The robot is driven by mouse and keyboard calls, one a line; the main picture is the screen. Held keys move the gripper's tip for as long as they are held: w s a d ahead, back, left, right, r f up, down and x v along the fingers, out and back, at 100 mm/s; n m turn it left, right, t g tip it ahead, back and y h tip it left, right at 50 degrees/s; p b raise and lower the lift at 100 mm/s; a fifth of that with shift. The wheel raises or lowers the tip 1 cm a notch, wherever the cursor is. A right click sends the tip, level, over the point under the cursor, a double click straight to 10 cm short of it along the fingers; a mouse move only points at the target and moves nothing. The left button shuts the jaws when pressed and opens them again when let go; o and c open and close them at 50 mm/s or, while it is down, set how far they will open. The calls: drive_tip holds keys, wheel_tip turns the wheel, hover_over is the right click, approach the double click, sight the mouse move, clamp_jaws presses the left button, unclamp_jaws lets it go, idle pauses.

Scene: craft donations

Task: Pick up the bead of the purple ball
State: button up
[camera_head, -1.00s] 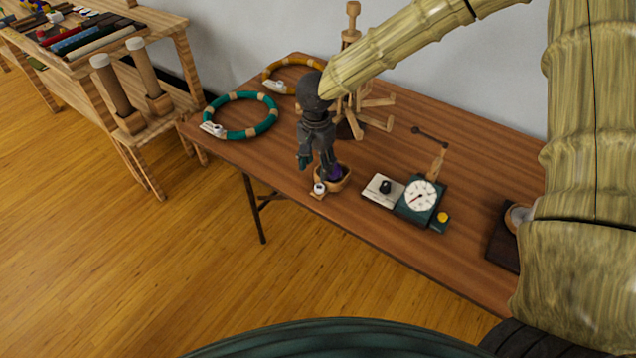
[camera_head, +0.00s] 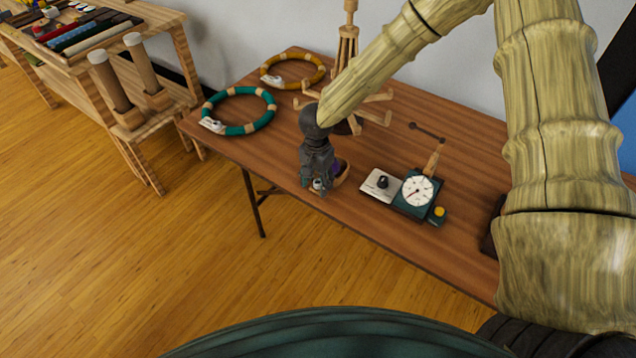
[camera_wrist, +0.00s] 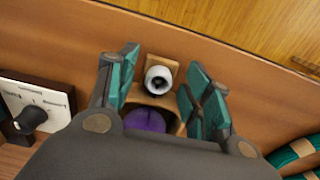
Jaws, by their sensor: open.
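The purple ball (camera_wrist: 148,120) sits in a wooden holder near the table's front edge, partly hidden by my gripper; a bit of its purple (camera_head: 336,168) shows in the head view. At the holder's outer end, a white ring-like bead (camera_wrist: 158,80) with a dark centre sits on a small wooden tab (camera_wrist: 166,64). It shows as a small white spot (camera_head: 317,184) in the head view. My gripper (camera_wrist: 162,78) is open and points down, with its teal-padded fingers apart on either side of the bead. Whether a pad touches the bead I cannot tell.
A dial device (camera_head: 417,190) with a white knob panel (camera_head: 381,185) stands right of the holder. A teal hoop (camera_head: 238,130), an amber hoop (camera_head: 293,82) and a wooden stand (camera_head: 347,50) are behind. The table's front edge (camera_wrist: 215,50) is close to the bead.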

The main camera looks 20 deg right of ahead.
drive_tip(key=c, duration=0.7)
drive_tip(key=shift+c, duration=0.2)
